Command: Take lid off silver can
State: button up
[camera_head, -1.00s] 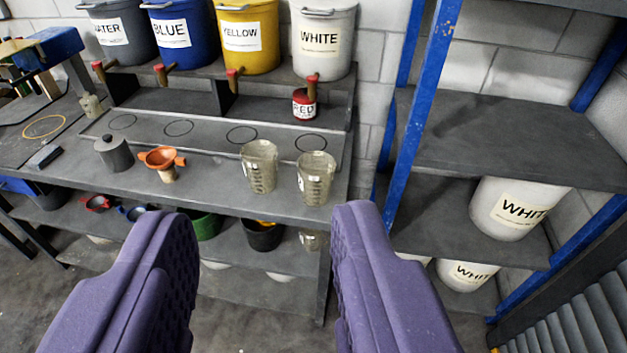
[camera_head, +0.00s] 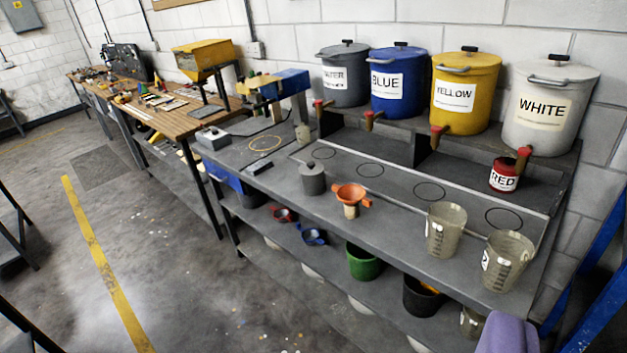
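One purple finger of my gripper (camera_head: 508,335) shows at the bottom right edge, far from the can. The other finger is out of view, so the gap between them does not show. Nothing is seen held.
Large labelled buckets (camera_head: 466,92) and a red can (camera_head: 503,176) are behind. Blue shelf posts (camera_head: 598,300) rise at right. Open floor (camera_head: 150,240) lies to the left.

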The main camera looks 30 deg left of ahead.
aim_at(312, 167)
jog(key=i+j, duration=0.65)
jog(key=j, duration=0.15)
jog(key=i+j, duration=1.35)
jog(key=j, duration=0.3)
jog(key=i+j, duration=0.65)
jog(key=j, duration=0.15)
